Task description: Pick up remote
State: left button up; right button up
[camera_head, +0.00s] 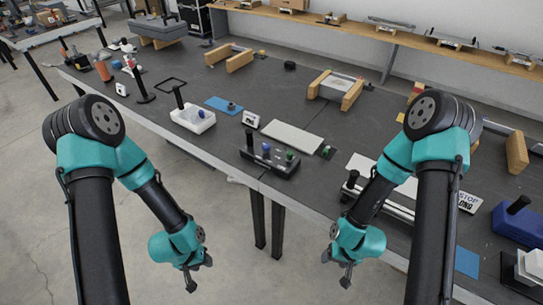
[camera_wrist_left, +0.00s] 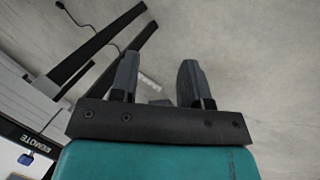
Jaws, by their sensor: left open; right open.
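A black control box (camera_head: 268,161) with a stick and blue and green knobs lies near the table's front edge in the head view. It looks like the remote, but I cannot read a label on it there. In the left wrist view, a black strip with the word REMOTE (camera_wrist_left: 46,141) shows at lower left. My left gripper (camera_head: 191,285) is open and empty, in front of and below the table edge. Its two fingers stand apart in the left wrist view (camera_wrist_left: 157,80). My right gripper (camera_head: 346,282) is open and empty, also in front of the table.
Dark table legs (camera_head: 276,228) stand between my arms. Concrete floor lies below.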

aim_at(248, 138)
pick_arm(q)
jog(key=o, duration=0.3)
jog(key=shift+w, duration=0.1)
jog(key=w+d+r+m+t, duration=0.1)
jog(key=w+d+r+t, duration=0.15)
jog(key=w, duration=0.45)
jog(key=w+d+r+m+t, duration=0.1)
jog(key=w+r+m+t, duration=0.2)
jog(key=w, duration=0.5)
jog(key=w+d+r+m+t, duration=0.1)
jog(key=w+d+r+t, duration=0.2)
jog(key=w+r, duration=0.4)
jog(key=w+d+r+t, duration=0.3)
jog(key=w+r, duration=0.3)
jog(key=r, duration=0.5)
jog(key=shift+w+d+r+m+h, duration=0.2)
jog(key=shift+w+d+m+h, duration=0.05)
jog(key=shift+w+m+h, duration=0.15)
jog(key=shift+t, duration=0.25)
jog(key=x, duration=1.2)
jog(key=shift+f, duration=0.1)
